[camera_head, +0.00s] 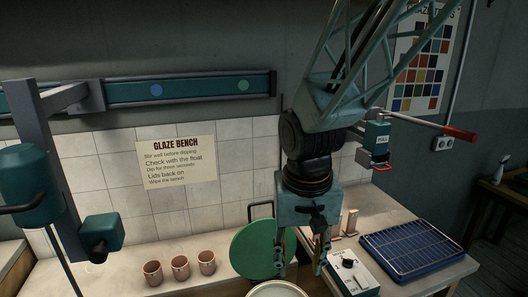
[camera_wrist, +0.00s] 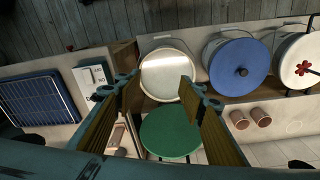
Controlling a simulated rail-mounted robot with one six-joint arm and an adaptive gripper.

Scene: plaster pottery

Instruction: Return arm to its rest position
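My gripper (camera_head: 300,262) hangs pointing down over the bench in the head view, in front of the wall tiles. Its two fingers are spread apart with nothing between them; the wrist view (camera_wrist: 160,88) also shows a wide empty gap. Below it is an open white bucket (camera_wrist: 146,64) with pale contents, of which only the top edge shows in the head view (camera_head: 262,288). A round green lid (camera_head: 256,250) leans or lies beside the bucket, close to the left finger in the head view. It also shows in the wrist view (camera_wrist: 170,132).
Several clay cups (camera_head: 180,267) stand left on the bench. A dial device (camera_head: 353,273), small tan pieces (camera_head: 350,222) and a blue tray with a wire rack (camera_head: 418,250) are right. The wrist view shows a blue-lidded bucket (camera_wrist: 238,58) and a white-lidded one (camera_wrist: 298,55).

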